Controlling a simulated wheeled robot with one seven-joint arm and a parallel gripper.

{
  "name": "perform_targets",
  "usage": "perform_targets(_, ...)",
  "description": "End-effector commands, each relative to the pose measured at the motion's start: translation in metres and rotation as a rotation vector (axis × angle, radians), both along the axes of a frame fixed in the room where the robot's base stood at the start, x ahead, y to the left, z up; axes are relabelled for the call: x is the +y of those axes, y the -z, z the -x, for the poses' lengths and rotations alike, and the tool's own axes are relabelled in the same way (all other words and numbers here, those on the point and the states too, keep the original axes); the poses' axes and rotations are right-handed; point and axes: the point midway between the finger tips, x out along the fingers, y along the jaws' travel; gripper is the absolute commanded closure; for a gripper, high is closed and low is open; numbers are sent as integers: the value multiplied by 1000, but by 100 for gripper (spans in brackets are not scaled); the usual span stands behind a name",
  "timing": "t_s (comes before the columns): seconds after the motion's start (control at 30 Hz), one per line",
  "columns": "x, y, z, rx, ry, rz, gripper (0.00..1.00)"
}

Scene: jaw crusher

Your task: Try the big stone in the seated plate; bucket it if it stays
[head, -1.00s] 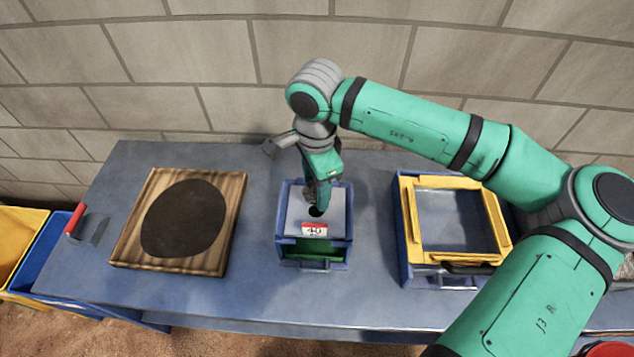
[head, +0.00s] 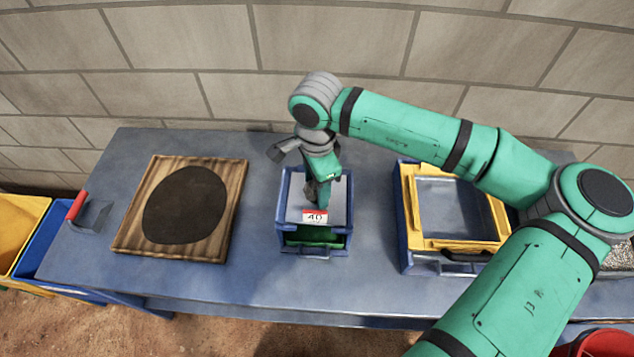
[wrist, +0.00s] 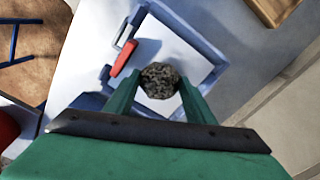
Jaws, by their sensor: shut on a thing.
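The big stone (wrist: 160,80) is a rough grey speckled lump in the wrist view, held between my fingertips. My gripper (head: 318,205) is shut on it, low over the seated plate. The plate (head: 300,194) is pale grey and lies in the blue box frame, with a red and white tag (head: 314,217) marked 40 at its front. In the head view my fingers cover the stone and the plate's hole. In the wrist view the stone is over the plate (wrist: 176,47); whether it touches cannot be told.
A yellow-framed blue box (head: 408,232) stands right of the plate's box. A wooden board with a dark disc (head: 130,232) and a red-handled scraper (head: 92,214) lie left. Yellow (head: 22,232) and blue (head: 45,258) bins stand off the table's left end. A red container (head: 606,342) is bottom right.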

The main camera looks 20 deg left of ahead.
Motion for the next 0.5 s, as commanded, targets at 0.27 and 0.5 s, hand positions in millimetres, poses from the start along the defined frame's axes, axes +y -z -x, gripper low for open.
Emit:
perform_targets(0.27,-1,0,-1,-1,3,-1,29)
perform_targets(0.5,-1,0,0,0,2,0,29)
